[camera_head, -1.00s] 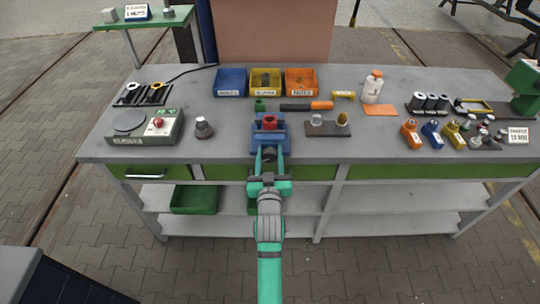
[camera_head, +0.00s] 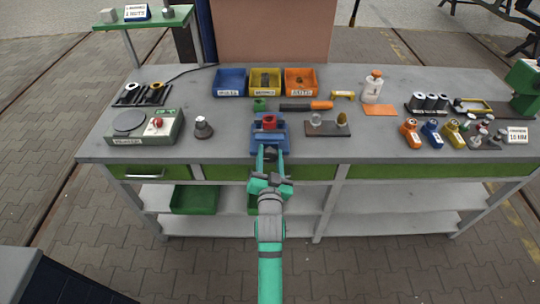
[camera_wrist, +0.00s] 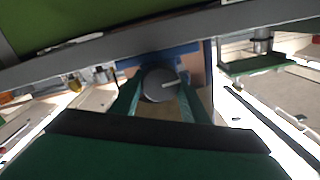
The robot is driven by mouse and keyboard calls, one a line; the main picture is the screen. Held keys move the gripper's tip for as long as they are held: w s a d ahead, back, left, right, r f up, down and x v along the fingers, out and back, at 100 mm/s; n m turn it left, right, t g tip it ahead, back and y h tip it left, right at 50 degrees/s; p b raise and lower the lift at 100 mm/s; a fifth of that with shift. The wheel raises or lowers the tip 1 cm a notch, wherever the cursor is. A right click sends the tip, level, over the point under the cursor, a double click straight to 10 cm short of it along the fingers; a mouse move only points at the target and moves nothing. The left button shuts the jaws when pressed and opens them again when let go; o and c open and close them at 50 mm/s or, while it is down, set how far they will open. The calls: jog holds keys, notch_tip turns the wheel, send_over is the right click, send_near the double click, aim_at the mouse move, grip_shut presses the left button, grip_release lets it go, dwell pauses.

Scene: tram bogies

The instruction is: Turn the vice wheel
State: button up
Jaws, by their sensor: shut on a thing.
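The blue vice (camera_head: 270,135) stands at the front edge of the workbench, with a red part (camera_head: 269,122) in its jaws. The vice wheel is a dark grey disc with a light bar on its face; it shows clearly in the wrist view (camera_wrist: 160,85). My gripper (camera_head: 270,156) reaches up to the vice from the front. In the wrist view its two green fingers (camera_wrist: 158,98) lie on either side of the wheel and are shut on it. In the head view the fingers mostly hide the wheel.
The grey workbench (camera_head: 230,158) has green drawers under its front edge. Blue, yellow and orange bins (camera_head: 265,91) stand behind the vice. A scale (camera_head: 145,138) and a dark knob-topped piece (camera_head: 203,128) are to the left; a block with two pieces (camera_head: 327,129) is to the right.

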jog(key=m, duration=0.6)
jog(key=shift+d+f, duration=0.1)
jog(key=shift+m, duration=0.3)
dwell(0.3)
jog(key=o, duration=1.1)
jog(key=shift+c, duration=0.2)
jog(key=shift+f, duration=0.1)
